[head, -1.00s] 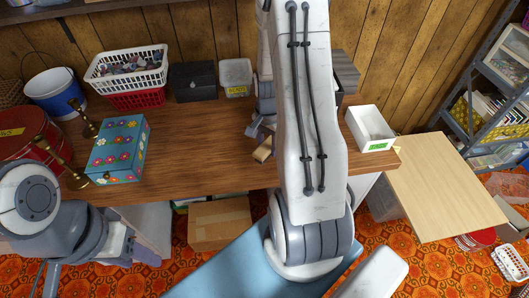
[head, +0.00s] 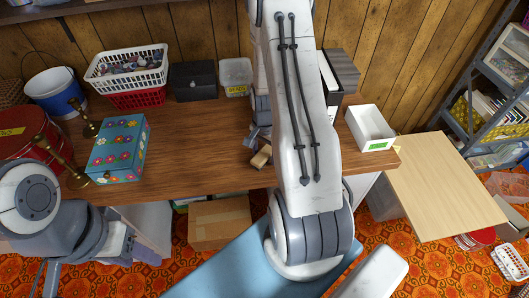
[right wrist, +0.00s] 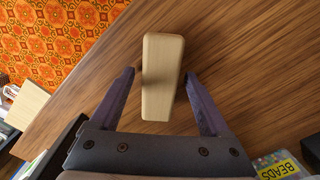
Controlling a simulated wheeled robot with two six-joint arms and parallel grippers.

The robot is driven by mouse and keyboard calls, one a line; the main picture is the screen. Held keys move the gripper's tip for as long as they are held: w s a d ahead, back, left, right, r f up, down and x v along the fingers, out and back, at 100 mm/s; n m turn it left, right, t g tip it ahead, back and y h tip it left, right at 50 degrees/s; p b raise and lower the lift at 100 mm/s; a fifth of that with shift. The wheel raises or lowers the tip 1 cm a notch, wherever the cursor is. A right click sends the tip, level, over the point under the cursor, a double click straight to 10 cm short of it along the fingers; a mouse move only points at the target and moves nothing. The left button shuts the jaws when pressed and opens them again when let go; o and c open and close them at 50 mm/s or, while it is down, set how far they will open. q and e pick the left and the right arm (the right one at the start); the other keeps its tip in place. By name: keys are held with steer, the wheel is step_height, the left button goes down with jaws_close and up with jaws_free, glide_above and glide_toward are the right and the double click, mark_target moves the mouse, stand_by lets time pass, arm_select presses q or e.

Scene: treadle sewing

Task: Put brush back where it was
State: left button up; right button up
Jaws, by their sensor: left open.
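The brush is a pale wooden block (head: 261,156) near the front edge of the brown wooden table (head: 190,150). In the right wrist view the brush (right wrist: 162,75) lies lengthwise between the two fingers, with a gap on each side. Its underside and any bristles are hidden. My right gripper (right wrist: 160,90) is open around the brush without visible contact; in the head view my right arm partly covers it. My left gripper (head: 143,252) is low at the left, in front of the table and far from the brush, open and empty.
A flowered box (head: 117,150) and brass candlesticks stand at the table's left. A white basket (head: 127,68), a black box (head: 193,80) and a bead container (head: 236,77) line the back. A white open bin (head: 370,128) is at the right end. The table's middle is clear.

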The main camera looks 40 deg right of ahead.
mark_target(265, 152)
step_height(265, 152, up, 12)
steer(key=s+a+r+n, duration=0.1)
steer(key=a+r+n, duration=0.35)
steer(key=a, duration=0.55)
steer(key=s+a+r+n, duration=0.1)
steer(key=a+r+n, duration=0.2)
steer(key=a+n, duration=0.45)
steer(key=s+a+r+n+y, duration=0.1)
steer(key=s+a+r+n, duration=0.2)
steer(key=s+a+n, duration=0.7)
steer(key=s+a, duration=0.3)
steer(key=s, duration=0.1)
steer(key=shift+a+r+n, duration=0.2)
steer(key=shift+r+n, duration=0.05)
steer(key=shift+n, duration=0.15)
